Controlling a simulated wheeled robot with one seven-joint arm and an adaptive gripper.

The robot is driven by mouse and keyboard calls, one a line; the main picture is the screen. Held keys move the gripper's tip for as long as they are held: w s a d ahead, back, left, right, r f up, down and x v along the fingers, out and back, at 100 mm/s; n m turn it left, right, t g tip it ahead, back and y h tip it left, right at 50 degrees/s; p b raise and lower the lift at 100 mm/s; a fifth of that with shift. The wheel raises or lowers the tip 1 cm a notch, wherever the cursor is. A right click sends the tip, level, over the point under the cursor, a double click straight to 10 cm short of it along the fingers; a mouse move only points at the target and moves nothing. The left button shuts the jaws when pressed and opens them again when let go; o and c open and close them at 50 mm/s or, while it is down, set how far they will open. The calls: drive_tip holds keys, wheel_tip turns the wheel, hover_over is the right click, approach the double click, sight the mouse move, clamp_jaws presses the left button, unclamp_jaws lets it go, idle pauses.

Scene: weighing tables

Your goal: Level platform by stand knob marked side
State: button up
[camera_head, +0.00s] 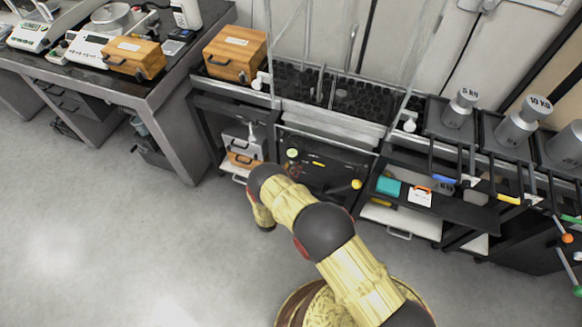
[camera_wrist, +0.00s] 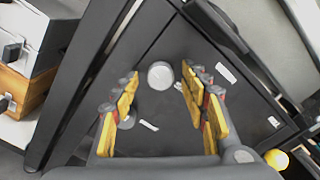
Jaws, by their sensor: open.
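The stand's dark front panel (camera_head: 325,172) is below the platform (camera_head: 330,122), between two black shelf carts. A pale round knob (camera_head: 292,153) is on the panel's upper left, and a yellow knob (camera_head: 356,184) is at its lower right. In the wrist view, a pale grey round knob (camera_wrist: 160,75) lies ahead between the fingers of my gripper (camera_wrist: 160,108), which is open and empty, with yellow pads. A second small grey knob (camera_wrist: 127,122) is partly covered by the left finger. The yellow knob (camera_wrist: 277,160) shows at lower right. In the head view my arm hides the gripper.
White labels (camera_wrist: 225,72) are on the panel. At left, a cart shelf holds a wooden box (camera_wrist: 28,92). A table (camera_head: 150,95) with balances stands at the left. Weights (camera_head: 460,110) and coloured handles are at the right. The floor at left is clear.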

drive_tip(key=v, duration=1.2)
idle(0.5)
